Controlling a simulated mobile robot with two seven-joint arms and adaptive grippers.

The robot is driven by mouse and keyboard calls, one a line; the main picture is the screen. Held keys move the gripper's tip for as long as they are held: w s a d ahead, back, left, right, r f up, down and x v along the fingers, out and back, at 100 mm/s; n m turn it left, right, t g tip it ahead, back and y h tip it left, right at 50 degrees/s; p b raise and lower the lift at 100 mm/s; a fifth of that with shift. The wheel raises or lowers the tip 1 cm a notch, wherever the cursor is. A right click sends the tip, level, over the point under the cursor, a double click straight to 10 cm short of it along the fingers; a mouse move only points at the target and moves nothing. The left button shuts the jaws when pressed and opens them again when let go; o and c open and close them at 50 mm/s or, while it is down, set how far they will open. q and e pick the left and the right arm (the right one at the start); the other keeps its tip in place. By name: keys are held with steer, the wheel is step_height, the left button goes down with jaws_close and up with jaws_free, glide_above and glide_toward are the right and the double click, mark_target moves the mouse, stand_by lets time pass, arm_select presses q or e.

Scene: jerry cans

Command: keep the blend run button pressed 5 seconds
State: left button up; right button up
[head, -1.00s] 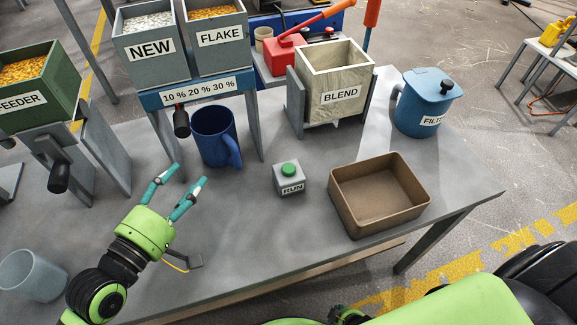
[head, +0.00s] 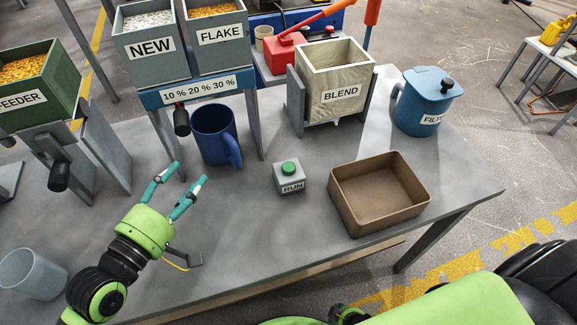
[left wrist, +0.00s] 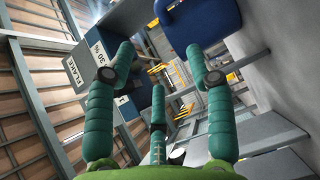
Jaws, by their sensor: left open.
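The run button is a green cap (head: 289,168) on a small grey box labelled RUN, standing on the grey table. The BLEND box (head: 337,82), a pale open-topped container, stands behind it between grey supports. My left gripper (head: 182,178) is open and empty above the table, left of the RUN box and apart from it. In the left wrist view its spread teal fingers (left wrist: 165,80) hold nothing. A green part of my body shows at the bottom right of the head view; my right gripper cannot be made out.
A blue mug (head: 213,136) stands just beyond my left gripper, under the NEW and FLAKE hoppers. A brown open tray (head: 378,222) lies right of the RUN box. A blue FILTER jug (head: 424,103) stands at the back right, and a grey cup (head: 33,275) at the front left.

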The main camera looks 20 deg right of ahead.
stand_by(0.3)
arm_select(q)
jaws_close()
stand_by(1.1)
